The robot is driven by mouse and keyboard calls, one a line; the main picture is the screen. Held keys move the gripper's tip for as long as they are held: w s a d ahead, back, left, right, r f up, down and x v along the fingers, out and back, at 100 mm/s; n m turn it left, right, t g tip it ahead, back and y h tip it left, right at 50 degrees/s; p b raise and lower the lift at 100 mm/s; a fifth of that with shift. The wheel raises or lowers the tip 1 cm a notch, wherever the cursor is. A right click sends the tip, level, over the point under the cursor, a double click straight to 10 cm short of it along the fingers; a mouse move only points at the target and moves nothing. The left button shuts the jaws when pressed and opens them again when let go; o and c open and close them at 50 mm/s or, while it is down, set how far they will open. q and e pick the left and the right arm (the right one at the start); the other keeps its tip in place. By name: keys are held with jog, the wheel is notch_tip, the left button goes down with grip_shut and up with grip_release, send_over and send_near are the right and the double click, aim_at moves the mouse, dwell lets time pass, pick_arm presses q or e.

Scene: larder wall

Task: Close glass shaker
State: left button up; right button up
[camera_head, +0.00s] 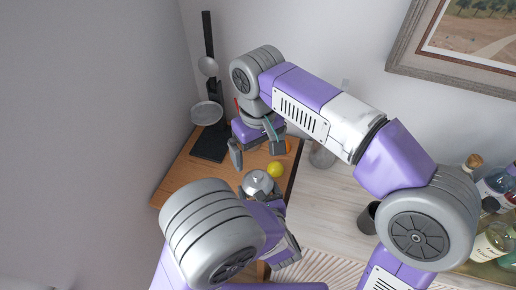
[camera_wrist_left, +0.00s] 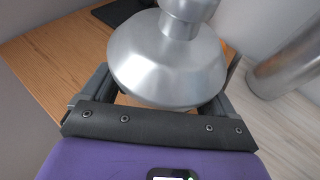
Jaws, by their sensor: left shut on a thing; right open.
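A shiny silver shaker part (camera_head: 258,183) with a wide domed shoulder is at my left gripper (camera_head: 272,222). In the left wrist view the silver shaker part (camera_wrist_left: 168,60) fills the space between the fingers, its narrow neck at the top. My left gripper is shut on it; the finger contact is partly hidden behind its body. My right gripper (camera_head: 257,150) is open and empty above the wooden board, beyond the shaker part and apart from it. I cannot tell whether the shaker part is a separate lid or sits on a glass body.
A yellow lemon (camera_head: 276,170) lies on the wooden board (camera_head: 172,187) close to both grippers. A black stand with pale round pans (camera_head: 207,112) is at the back left. Bottles (camera_head: 490,243) are at right.

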pick_arm(q)
jog(key=o, duration=1.3)
jog(key=shift+c, duration=0.2)
jog(key=p+v, duration=0.1)
jog(key=v, duration=0.6)
jog(key=shift+s, duration=0.3)
jog(key=shift+r, duration=0.1)
